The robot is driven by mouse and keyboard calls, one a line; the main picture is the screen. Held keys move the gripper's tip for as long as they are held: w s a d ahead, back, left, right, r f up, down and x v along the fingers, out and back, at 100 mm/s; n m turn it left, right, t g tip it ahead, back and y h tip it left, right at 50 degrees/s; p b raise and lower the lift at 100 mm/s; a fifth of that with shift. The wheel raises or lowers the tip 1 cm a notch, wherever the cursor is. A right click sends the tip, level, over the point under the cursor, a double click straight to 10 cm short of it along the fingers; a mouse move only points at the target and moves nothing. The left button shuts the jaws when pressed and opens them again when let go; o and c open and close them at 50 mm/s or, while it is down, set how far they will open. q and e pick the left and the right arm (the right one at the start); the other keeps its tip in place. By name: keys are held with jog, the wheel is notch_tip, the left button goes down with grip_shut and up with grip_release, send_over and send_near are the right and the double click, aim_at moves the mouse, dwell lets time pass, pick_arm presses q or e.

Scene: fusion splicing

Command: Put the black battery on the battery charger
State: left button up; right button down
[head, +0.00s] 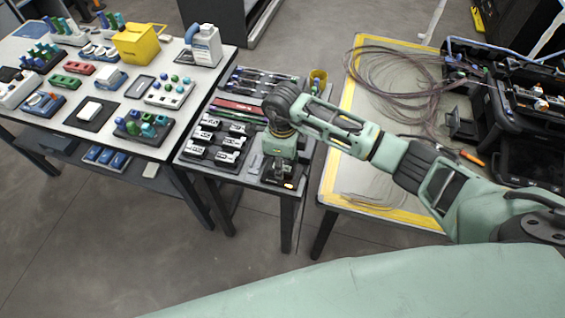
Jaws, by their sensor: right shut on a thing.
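My right gripper (283,173) points down over the front right corner of the small dark table (250,179). It is shut on a dark thing that looks like the black battery, mostly hidden between and behind the fingers. A dark item with a small yellow mark (289,185) shows right at the fingertips; I cannot tell whether it is part of the battery or the charger under it. I cannot make out the battery charger clearly. My left gripper is not in view.
Several black-and-white devices (229,140) stand left of the gripper on the small table, with tools behind. A white table (60,105) full of small items is at left. A yellow-edged mat (335,160) with loose cables lies at right, beside an open black case (505,95).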

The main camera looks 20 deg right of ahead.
jog(key=shift+f+b, duration=0.1)
jog(key=shift+b, duration=0.2)
dwell(0.5)
jog(key=c, duration=1)
grip_release()
jog(key=shift+c, duration=0.2)
notch_tip(320, 180, up, 12)
